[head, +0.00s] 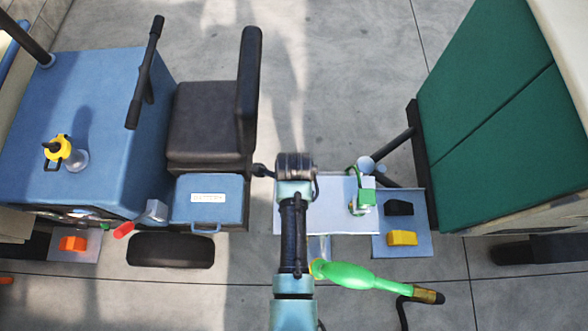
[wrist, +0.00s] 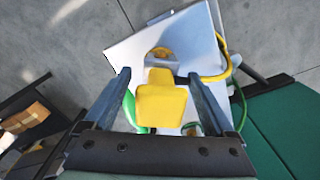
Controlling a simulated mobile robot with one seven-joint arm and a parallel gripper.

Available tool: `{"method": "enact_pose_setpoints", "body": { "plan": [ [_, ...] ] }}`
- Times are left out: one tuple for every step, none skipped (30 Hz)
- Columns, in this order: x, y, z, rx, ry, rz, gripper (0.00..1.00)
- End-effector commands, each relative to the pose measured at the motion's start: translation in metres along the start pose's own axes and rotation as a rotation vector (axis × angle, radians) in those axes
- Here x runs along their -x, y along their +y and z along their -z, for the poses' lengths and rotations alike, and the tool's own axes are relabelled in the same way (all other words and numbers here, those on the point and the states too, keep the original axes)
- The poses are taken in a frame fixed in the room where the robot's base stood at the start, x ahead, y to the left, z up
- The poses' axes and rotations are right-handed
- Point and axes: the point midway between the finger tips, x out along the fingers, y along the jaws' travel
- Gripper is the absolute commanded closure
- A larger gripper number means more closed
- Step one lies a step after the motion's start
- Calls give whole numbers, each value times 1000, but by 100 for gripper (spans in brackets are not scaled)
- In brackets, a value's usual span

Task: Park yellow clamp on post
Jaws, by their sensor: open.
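In the wrist view my gripper (wrist: 160,77) is open, with one dark finger on each side of a blocky yellow piece (wrist: 161,100), which looks like the yellow clamp. I cannot tell whether the fingers touch it. In the head view my dark wrist (head: 294,165) is left of the pale plate (head: 325,205), and the fingertips are hidden. A green-and-white fitting (head: 363,196) and a grey round-topped post (head: 366,165) stand at the plate's right.
A blue vehicle (head: 100,100) with a black seat (head: 205,118) is at left. A yellow-handled object (head: 57,150) sits on it. Yellow (head: 402,238) and black (head: 399,207) blocks are right of the plate. A green nozzle (head: 345,274) lies in front; green panels (head: 490,90) bound the right.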

Motion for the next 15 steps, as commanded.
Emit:
{"method": "enact_pose_setpoints", "body": {
  "plan": [
    [5,-1,0,0,-1,2,11],
    [8,-1,0,0,-2,2,11],
    [14,-1,0,0,-2,4,11],
    [18,-1,0,0,-2,4,11],
    [23,-1,0,0,-3,4,11],
    [31,-1,-1,0,-3,6,11],
    [37,-2,-1,0,-4,6,11],
    [43,-1,-1,0,-3,5,11],
    [51,-1,0,0,-3,6,11],
    [58,-1,-1,-1,-4,6,11],
    [64,-2,-1,-1,-4,6,11],
    [72,-1,-1,-1,-4,6,11],
    [78,-1,-1,-1,-4,7,11],
    [84,-2,-1,-1,-4,6,11],
    [92,-1,-1,-1,-3,5,11]
  ]
}}
